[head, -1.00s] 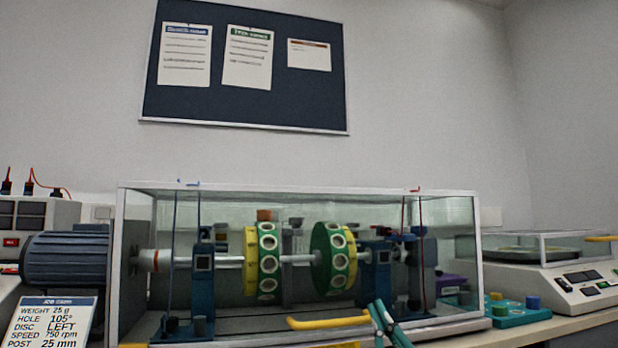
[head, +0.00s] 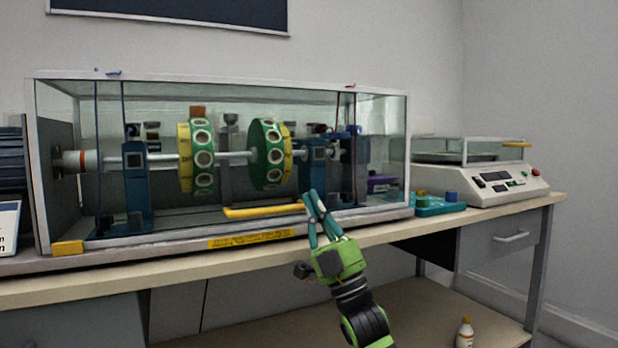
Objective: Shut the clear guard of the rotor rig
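The rotor rig's clear guard (head: 385,150) is a long see-through box with a grey frame. It stands down around the shaft and its two green-and-yellow discs (head: 203,160), (head: 268,158). Its lower front edge is low, close to the rig's base (head: 150,240); any small gap there cannot be made out. A yellow handle bar (head: 260,211) runs along the lower front. My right gripper (head: 308,197) has its teal fingertips drawn together at the handle's right end. They overlap it in the head view; contact cannot be told. My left gripper is not in view.
A white balance (head: 495,183) with a clear cover stands on the bench to the right. A teal tray with knobs (head: 436,204) lies between it and the rig. The bench's front edge (head: 340,243) runs below. A small bottle (head: 464,333) is on the lower shelf.

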